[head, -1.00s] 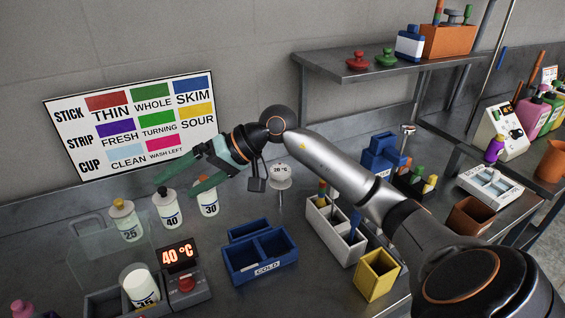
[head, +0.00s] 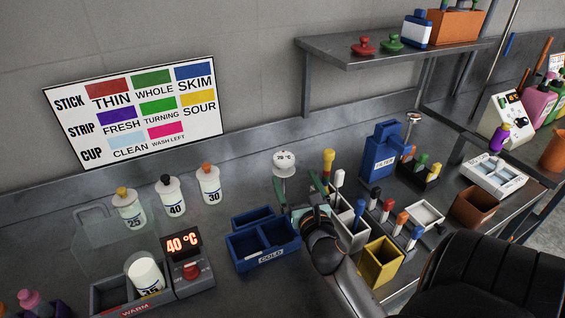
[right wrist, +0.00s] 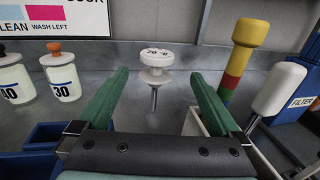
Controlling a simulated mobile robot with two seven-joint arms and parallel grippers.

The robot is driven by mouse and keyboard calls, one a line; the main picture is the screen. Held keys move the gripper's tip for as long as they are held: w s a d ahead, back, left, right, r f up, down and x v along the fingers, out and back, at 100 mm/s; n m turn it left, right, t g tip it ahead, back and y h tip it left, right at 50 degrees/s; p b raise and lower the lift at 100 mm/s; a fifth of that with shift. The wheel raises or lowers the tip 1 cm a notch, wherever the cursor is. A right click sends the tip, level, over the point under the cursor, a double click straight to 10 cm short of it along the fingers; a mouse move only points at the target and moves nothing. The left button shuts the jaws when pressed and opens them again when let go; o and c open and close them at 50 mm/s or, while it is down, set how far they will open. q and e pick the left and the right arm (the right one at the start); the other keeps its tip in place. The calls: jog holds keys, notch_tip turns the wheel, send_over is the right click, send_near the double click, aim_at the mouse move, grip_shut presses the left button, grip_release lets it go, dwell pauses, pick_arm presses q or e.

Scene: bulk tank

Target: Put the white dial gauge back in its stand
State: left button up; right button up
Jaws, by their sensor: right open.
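The white dial gauge (head: 284,158) has a round white head reading 20 °C and a thin metal stem pointing down. It is upright behind the blue COLD box, near the wall. In the right wrist view the gauge (right wrist: 153,60) appears between and beyond the fingertips. What holds it up is not clear, and I cannot pick out its stand. My right gripper (head: 299,189) is in front of the gauge with its green fingers spread. The right wrist view shows the gripper (right wrist: 160,74) open with nothing between the fingers. My left gripper is out of view.
The blue COLD box (head: 262,252) is left of my right gripper. A white holder (head: 350,238) with upright tools and a yellow box (head: 380,268) are close on its right. White bottles (head: 172,197) stand left. The blue FILTER box (head: 381,152) is farther right.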

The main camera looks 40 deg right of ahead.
aim_at(281, 152)
jog(key=x, duration=0.6)
jog(key=shift+w+d+r, duration=0.1)
jog(key=shift+w, duration=0.25)
jog(key=p+x, duration=0.1)
jog(key=x, duration=0.3)
jog(key=shift+r, duration=0.15)
jog(key=shift+w+d, duration=0.1)
jog(key=shift+w, duration=0.5)
